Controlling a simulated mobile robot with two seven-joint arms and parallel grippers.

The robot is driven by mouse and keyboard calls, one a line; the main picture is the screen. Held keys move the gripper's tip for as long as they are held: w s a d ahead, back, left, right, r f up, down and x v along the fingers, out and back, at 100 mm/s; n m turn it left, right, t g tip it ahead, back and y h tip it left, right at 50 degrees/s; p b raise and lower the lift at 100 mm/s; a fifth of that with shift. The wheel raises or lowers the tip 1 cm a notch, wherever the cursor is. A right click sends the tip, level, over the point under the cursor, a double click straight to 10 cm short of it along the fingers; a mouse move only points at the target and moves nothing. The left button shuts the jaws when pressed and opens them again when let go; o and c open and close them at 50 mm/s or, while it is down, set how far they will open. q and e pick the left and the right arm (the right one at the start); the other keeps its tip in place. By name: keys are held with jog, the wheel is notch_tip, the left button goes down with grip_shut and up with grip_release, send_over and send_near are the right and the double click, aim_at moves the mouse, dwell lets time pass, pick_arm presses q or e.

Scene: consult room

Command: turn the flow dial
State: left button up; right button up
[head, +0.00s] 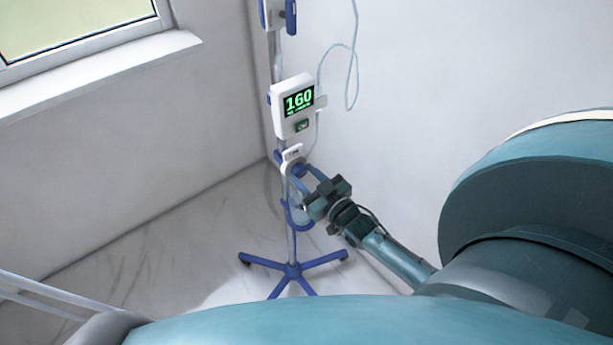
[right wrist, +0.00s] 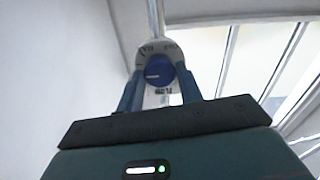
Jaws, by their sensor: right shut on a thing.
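The flow dial (right wrist: 158,71) is a round blue knob with a white marker line, set in a light plate with dark lettering. The marker points left in the right wrist view; the lettering is too blurred to read surely. My right gripper (right wrist: 159,76) has a finger on each side of the dial and is shut on it. In the head view my right gripper (head: 303,178) is at the pole, just below a small white unit (head: 291,153); the dial face is hidden there. A white monitor (head: 293,106) above shows 160 in green. My left gripper is not in view.
The pole stands on a blue wheeled base (head: 291,270) in the room's corner, close to both walls. A thin tube (head: 352,70) loops right of the monitor. A window (head: 75,30) is at upper left. The floor (head: 150,235) left of the stand is clear.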

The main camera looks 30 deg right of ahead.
jog(key=o, duration=1)
jog(key=shift+s, duration=0.1)
jog(key=s+d, duration=0.1)
jog(key=s, duration=1.2)
jog(key=shift+b, duration=0.3)
